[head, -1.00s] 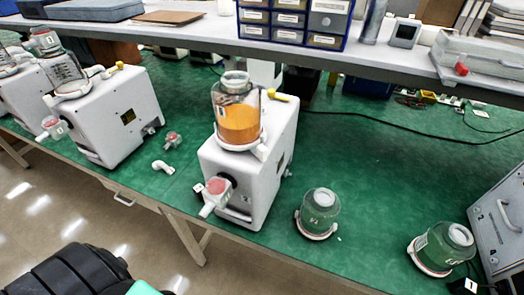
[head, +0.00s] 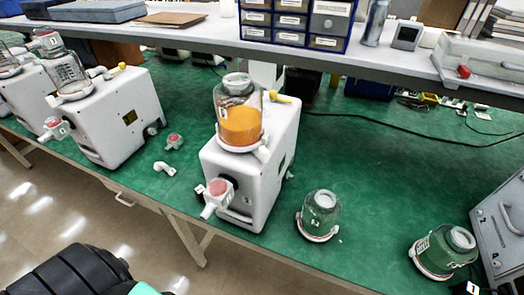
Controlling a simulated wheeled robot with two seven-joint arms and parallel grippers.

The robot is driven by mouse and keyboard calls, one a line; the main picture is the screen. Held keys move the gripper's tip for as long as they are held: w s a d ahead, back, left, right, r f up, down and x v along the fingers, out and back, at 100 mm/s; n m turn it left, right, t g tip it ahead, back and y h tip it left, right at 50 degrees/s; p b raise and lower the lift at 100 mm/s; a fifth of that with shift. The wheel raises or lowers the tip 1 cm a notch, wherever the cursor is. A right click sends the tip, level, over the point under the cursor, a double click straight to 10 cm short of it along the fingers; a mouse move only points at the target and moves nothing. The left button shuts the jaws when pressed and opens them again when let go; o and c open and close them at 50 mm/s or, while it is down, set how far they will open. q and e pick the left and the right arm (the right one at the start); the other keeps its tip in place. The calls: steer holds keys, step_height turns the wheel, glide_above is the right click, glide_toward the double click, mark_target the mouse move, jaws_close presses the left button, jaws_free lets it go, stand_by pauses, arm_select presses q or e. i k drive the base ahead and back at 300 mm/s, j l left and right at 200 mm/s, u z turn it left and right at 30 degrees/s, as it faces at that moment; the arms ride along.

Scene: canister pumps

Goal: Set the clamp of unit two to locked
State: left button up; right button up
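A white pump unit (head: 262,165) stands at the middle of the green bench with a clear canister of orange material (head: 239,122) on top. A yellow-tipped lever (head: 280,97) sticks out beside this canister. A second white pump unit (head: 118,115) stands to its left with a clear canister (head: 64,68) and a yellow-tipped lever (head: 121,66). A third unit (head: 22,92) is cut off at the left edge. Neither gripper is in view; a black part of mine shows at the lower left.
Two loose greenish canisters stand at the right, one near the middle (head: 321,213) and one farther right (head: 440,250). A grey box (head: 502,225) is at the right edge. Small fittings (head: 164,168) lie between the units. A shelf with drawers (head: 292,22) runs behind; a black cable crosses the bench.

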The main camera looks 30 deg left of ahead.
mark_target(261, 153)
steer(key=k+l, duration=0.1)
steer(key=l, duration=0.7)
steer(key=k+l, duration=0.15)
steer(key=l, duration=0.25)
steer(key=k+l+u, duration=0.1)
steer(key=l, duration=0.35)
steer(key=k+l, duration=0.1)
steer(key=l, duration=0.3)
